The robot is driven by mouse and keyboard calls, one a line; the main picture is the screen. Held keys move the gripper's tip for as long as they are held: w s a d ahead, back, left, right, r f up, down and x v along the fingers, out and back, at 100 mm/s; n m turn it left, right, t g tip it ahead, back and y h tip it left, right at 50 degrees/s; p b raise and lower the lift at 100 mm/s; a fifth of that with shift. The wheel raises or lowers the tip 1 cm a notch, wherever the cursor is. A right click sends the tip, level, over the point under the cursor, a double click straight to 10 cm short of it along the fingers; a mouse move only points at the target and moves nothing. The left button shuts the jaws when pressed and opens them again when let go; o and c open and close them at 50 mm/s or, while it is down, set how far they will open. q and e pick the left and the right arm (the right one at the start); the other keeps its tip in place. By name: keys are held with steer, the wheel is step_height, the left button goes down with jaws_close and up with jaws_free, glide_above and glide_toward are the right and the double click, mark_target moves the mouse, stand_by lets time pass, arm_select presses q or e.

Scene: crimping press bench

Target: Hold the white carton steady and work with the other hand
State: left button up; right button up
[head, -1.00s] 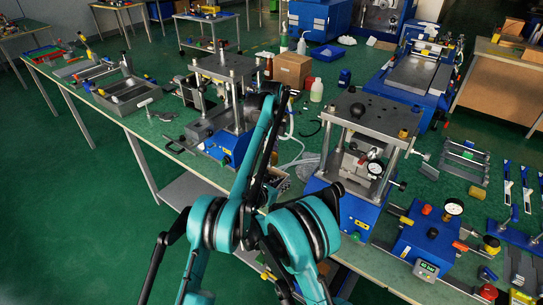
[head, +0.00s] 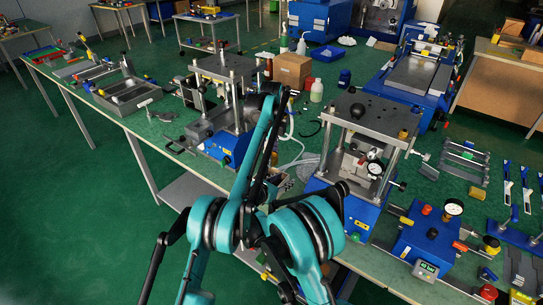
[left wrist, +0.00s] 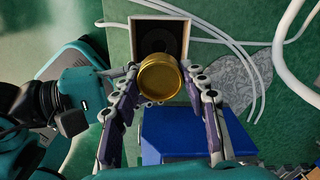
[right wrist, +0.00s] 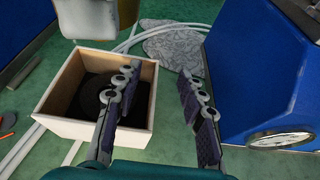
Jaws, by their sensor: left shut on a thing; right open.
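The white carton (right wrist: 90,128) stands open-topped on the green bench in the right wrist view, with a dark round thing inside. In the left wrist view the carton (left wrist: 133,42) lies just beyond my left gripper (left wrist: 163,82). That gripper is shut on a round brass-coloured piece (left wrist: 159,76), which overlaps the carton's near edge in the picture. My right gripper (right wrist: 158,76) is open and empty; its left finger crosses in front of the carton's right wall, and I cannot tell whether it touches. In the head view my arms largely hide the carton and both grippers.
A blue press body with a gauge (right wrist: 280,138) stands close to the right gripper. White hoses (left wrist: 287,25) and a grey mottled patch (right wrist: 172,47) lie by the carton. Two post presses (head: 225,105) (head: 365,150) flank the area.

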steer(key=o, duration=0.6)
steer(key=shift+c, duration=0.2)
